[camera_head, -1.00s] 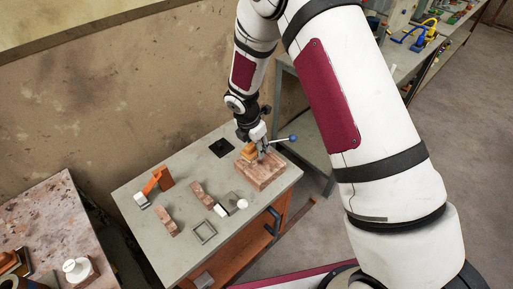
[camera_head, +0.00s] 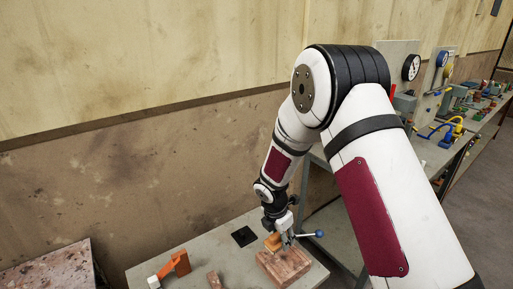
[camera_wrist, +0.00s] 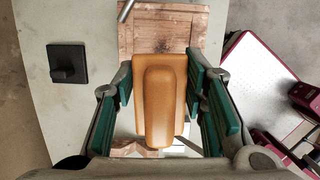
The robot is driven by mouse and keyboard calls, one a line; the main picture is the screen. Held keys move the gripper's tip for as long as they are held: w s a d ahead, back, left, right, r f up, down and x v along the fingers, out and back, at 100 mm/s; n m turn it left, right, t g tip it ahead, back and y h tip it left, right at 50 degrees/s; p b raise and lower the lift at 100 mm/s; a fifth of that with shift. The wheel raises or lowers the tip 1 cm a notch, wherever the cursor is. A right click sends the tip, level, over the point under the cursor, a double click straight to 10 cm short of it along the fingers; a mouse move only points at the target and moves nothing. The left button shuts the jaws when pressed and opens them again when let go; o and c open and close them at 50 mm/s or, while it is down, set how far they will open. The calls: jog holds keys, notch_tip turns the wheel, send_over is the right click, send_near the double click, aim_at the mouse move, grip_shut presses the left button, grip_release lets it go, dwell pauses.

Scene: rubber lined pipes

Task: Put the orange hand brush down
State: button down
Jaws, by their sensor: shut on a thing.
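The orange hand brush (camera_wrist: 160,100) is between the green-padded fingers of my gripper (camera_wrist: 162,82) in the wrist view, its raised, rounded grip towards the camera. My gripper is shut on it. In the head view the brush (camera_head: 272,241) shows small at my gripper (camera_head: 281,238), over or on the reddish-brown wooden block (camera_head: 287,266). The block also shows beyond the brush in the wrist view (camera_wrist: 140,38). I cannot tell whether the brush touches it; its underside is hidden.
The grey table (camera_head: 215,248) carries a black square plate with a knob (camera_wrist: 67,63), left of the block. An orange-and-white tool (camera_head: 175,265) lies further left. Bare tabletop lies between tool and plate.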

jog(key=shift+w+d+r+m, duration=0.2)
jog(key=shift+d+m, duration=0.2)
jog(key=shift+m, duration=0.3)
jog(key=d+r+m+g+y, duration=0.1)
jog(key=d+r+m+g, duration=0.1)
jog(key=m, duration=0.9)
jog(key=d+r+m+g+y, duration=0.1)
jog(key=d+r+m, duration=0.4)
jog(key=m, duration=0.7)
jog(key=shift+r+m+g, duration=0.3)
jog(key=shift+r+g, duration=0.05)
jog(key=shift+g, duration=0.35)
